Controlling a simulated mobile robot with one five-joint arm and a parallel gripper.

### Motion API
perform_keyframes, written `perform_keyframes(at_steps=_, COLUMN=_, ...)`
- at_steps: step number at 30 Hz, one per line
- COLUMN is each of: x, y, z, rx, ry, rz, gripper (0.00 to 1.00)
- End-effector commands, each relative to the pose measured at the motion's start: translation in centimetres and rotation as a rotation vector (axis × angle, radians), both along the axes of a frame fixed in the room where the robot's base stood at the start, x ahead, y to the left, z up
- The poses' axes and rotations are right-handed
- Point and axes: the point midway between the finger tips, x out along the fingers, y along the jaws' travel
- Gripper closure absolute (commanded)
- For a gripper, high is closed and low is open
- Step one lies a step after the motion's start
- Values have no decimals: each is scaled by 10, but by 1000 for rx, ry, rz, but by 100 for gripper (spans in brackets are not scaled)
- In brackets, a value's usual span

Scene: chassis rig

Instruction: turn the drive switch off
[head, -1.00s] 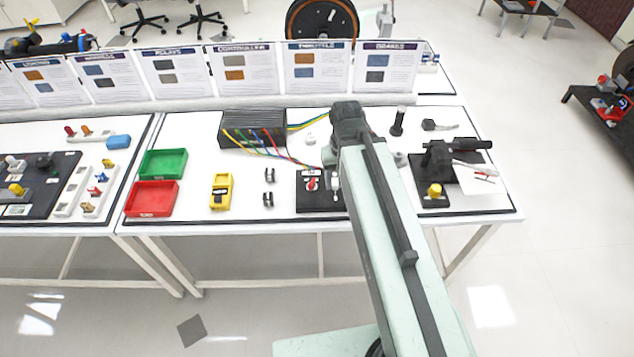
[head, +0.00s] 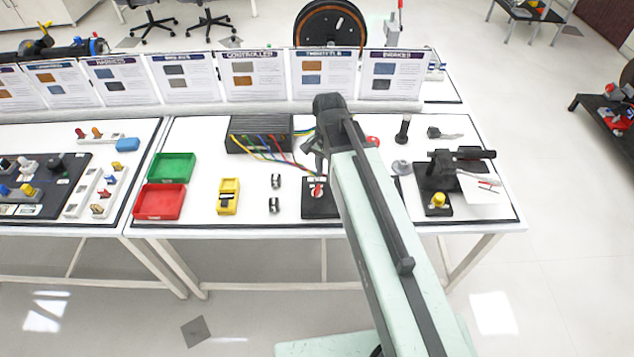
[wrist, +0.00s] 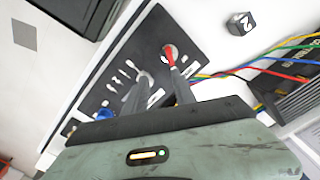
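A black switch panel (head: 314,208) with a red-tipped lever (head: 317,190) sits on the right-hand table, partly hidden by my arm. In the wrist view the black panel (wrist: 118,68) shows the red lever (wrist: 170,54), white markings and a blue knob (wrist: 70,127) by its edge. I cannot read which control is the drive switch. My gripper (wrist: 160,76) is over the panel with its two dark fingers apart and nothing seen between them. The right fingertip appears close to the red lever; I cannot tell whether they touch.
A black controller box (head: 260,134) with coloured wires stands behind the panel. A black lever device (head: 438,180) stands to the right.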

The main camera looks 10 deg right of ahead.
Motion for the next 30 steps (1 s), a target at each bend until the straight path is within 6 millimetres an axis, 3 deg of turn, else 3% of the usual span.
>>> perform_keyframes(at_steps=1, x=8, y=19, z=16, rx=0, ry=0, rz=34, gripper=68)
perform_keyframes(at_steps=3, x=4, y=28, z=16, rx=-1, ry=1, rz=53, gripper=68)
perform_keyframes(at_steps=8, x=3, y=29, z=9, rx=0, ry=0, rz=56, gripper=68)
perform_keyframes(at_steps=14, x=3, y=28, z=-14, rx=0, ry=0, rz=56, gripper=68)
perform_keyframes(at_steps=22, x=3, y=28, z=-60, rx=0, ry=0, rz=56, gripper=68)
perform_keyframes(at_steps=30, x=3, y=28, z=-66, rx=0, ry=0, rz=56, gripper=68)
